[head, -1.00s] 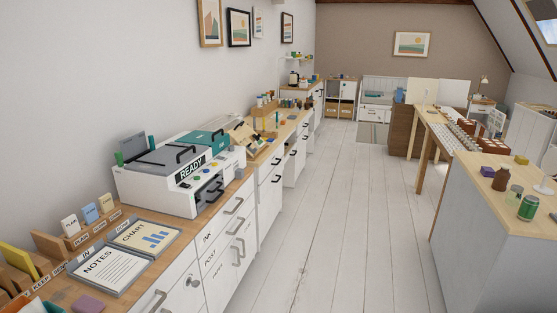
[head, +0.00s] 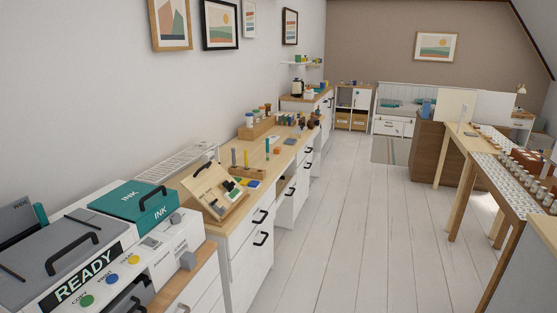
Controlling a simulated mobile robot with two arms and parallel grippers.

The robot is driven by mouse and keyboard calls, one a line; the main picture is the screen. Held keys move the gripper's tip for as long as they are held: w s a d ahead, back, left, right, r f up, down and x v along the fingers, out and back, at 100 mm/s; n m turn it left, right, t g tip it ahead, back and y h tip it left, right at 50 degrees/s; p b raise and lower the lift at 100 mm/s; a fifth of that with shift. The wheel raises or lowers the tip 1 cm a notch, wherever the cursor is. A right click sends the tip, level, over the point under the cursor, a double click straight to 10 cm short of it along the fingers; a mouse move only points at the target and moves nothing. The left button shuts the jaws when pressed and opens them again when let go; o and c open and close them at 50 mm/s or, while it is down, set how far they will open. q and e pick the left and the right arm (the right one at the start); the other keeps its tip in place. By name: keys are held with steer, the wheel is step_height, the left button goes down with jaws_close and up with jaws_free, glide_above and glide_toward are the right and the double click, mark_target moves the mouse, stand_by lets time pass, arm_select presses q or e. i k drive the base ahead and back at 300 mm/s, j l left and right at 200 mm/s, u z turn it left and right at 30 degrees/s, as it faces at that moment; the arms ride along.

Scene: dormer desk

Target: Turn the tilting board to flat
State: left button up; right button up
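A small wooden board (head: 206,188) stands tilted on the left counter, just beyond the printer, with coloured pieces at its lower front. I cannot tell for sure that it is the tilting board. Pale upright panels (head: 455,106) stand farther off at the right, by the long table; their mounting is too small to make out. Neither of my grippers is in view, and nothing is touching the wooden board.
The white printer (head: 135,259) with a teal ink cover (head: 133,207) fills the near left. Wooden blocks (head: 247,172) and a bottle rack (head: 257,127) stand farther along the counter. The white plank floor (head: 330,230) is clear down the middle. A long table (head: 497,160) bounds the right.

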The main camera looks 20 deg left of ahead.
mark_target(204, 186)
steer(key=i+u, duration=0.25)
steer(key=i, duration=0.4)
steer(key=i+l+u, duration=0.25)
steer(key=i, duration=0.4)
